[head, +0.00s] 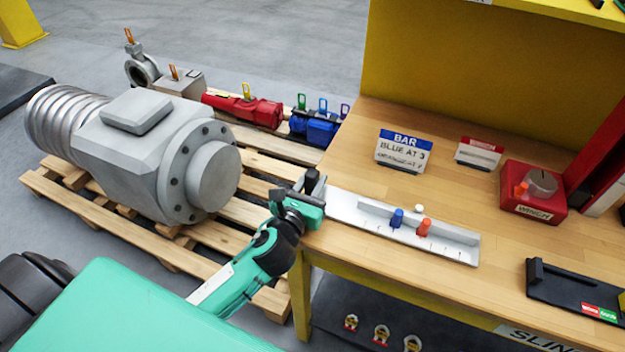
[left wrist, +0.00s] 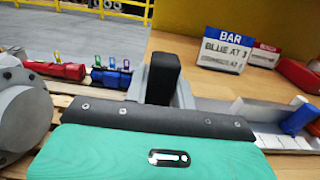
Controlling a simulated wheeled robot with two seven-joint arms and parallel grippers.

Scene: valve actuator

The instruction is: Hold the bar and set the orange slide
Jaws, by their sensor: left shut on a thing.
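The bar (head: 362,220), a pale grey rail with tick marks, lies on the wooden bench. A blue slide (head: 397,218) sits near its middle, and the orange slide (head: 424,228) stands just right of it. The blue slide also shows in the left wrist view (left wrist: 297,118). My left gripper (head: 304,191) is at the bar's left end, shut on the black upright grip (head: 313,180) there. In the left wrist view this black grip (left wrist: 163,78) stands between grey fingers. The orange slide is at most barely visible there. My right gripper is not in view.
A sign (head: 402,150) reads "BAR, BLUE AT 3"; its lower line is hard to read. A red winch box (head: 533,192) stands at the right, with a black fixture (head: 570,288) in front. A large grey actuator (head: 150,155) rests on a pallet at the left.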

